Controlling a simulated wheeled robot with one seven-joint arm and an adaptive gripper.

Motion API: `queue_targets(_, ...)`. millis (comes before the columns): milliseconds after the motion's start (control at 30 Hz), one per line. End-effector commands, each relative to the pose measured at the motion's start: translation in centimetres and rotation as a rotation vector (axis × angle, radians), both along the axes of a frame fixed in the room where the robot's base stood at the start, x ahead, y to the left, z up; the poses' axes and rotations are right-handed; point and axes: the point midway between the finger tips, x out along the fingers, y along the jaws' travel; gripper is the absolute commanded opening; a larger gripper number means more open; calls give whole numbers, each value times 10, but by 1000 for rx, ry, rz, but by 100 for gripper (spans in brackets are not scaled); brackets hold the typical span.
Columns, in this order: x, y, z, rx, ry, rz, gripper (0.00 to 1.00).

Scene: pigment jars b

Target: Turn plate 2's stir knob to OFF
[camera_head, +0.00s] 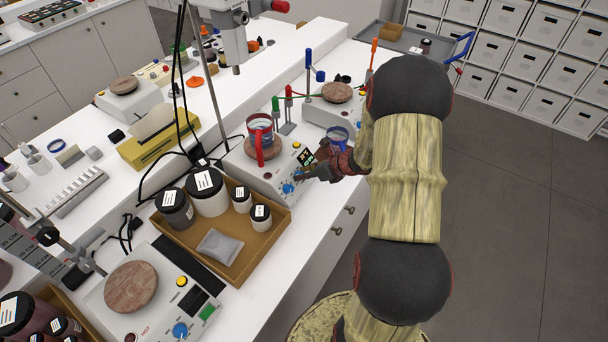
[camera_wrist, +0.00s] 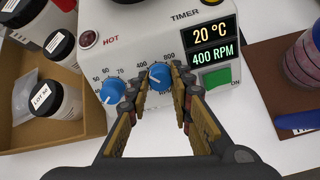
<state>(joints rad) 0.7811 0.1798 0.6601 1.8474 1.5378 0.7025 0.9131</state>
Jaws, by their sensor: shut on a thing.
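The hot plate at my gripper (camera_head: 304,176) is white, with a round top carrying a red-handled beaker (camera_head: 260,137); I see no plate number. In the wrist view its panel shows two blue knobs. My gripper (camera_wrist: 161,76) has its fingers on either side of the right, stir knob (camera_wrist: 159,73) and is shut on it. The left, heat knob (camera_wrist: 111,92) is free, just left of the left finger. The display (camera_wrist: 212,42) reads 20 °C and 400 RPM. A green switch (camera_wrist: 216,77) beside the label ON sits below it.
A cardboard tray (camera_head: 273,232) of lidded jars and a grey pouch stands close left of the plate. Another hot plate (camera_head: 150,292) is at the front left, and a third (camera_head: 337,92) behind. A blue-rimmed cup (camera_head: 337,138) stands near my gripper.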

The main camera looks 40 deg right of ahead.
Motion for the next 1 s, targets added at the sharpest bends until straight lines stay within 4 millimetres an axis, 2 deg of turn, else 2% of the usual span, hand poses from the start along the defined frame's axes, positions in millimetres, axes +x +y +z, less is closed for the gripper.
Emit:
queue_targets(467,0,-1,-2,-83,-30,82,0)
queue_targets(1000,1,-2,-4,-414,-145,420,0)
